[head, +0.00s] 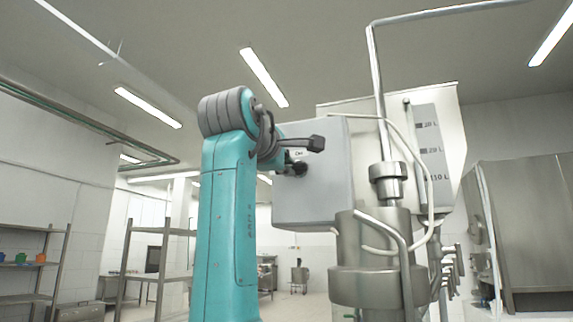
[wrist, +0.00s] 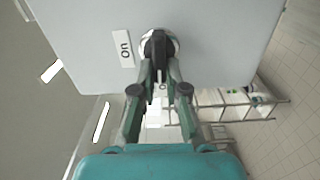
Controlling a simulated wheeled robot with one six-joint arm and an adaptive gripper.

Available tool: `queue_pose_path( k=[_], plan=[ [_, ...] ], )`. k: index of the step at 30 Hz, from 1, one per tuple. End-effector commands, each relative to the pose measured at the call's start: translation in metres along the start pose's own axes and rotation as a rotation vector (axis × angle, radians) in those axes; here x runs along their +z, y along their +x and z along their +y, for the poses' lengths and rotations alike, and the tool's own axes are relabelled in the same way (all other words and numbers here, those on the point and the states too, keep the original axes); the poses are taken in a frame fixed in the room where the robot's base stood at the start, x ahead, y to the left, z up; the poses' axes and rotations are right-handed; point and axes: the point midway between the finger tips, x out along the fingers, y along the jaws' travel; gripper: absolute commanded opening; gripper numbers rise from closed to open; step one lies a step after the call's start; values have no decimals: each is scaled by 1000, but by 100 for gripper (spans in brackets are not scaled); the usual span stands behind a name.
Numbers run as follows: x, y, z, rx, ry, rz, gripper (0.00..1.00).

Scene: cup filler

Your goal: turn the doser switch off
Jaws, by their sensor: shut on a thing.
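The doser switch is a dark knob with a pale metal ring (wrist: 174,46) on the face of a grey control box (head: 325,185). In the head view the knob (head: 300,169) sits just below a white "On" label (head: 299,153). The label also shows in the wrist view (wrist: 123,48), left of the knob. My gripper (wrist: 159,68) is shut on the switch knob, its fingertips against the box face. The fingers hide much of the knob, so its exact turn angle is hard to tell.
A steel doser column with pipes (head: 372,260) stands right of the box, with a white tank (head: 440,130) behind. A steel cabinet (head: 535,240) is at the far right. Shelving with coloured cups (head: 30,262) stands at the left.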

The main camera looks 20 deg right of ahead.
Motion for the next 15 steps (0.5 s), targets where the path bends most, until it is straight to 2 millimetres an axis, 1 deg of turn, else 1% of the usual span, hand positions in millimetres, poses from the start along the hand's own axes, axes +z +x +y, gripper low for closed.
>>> queue_pose_path(
  k=[6,15],
  plan=[
    [-1,0,-2,-1,-43,2,0],
    [-1,0,-2,-2,-52,1,0]
  ],
)
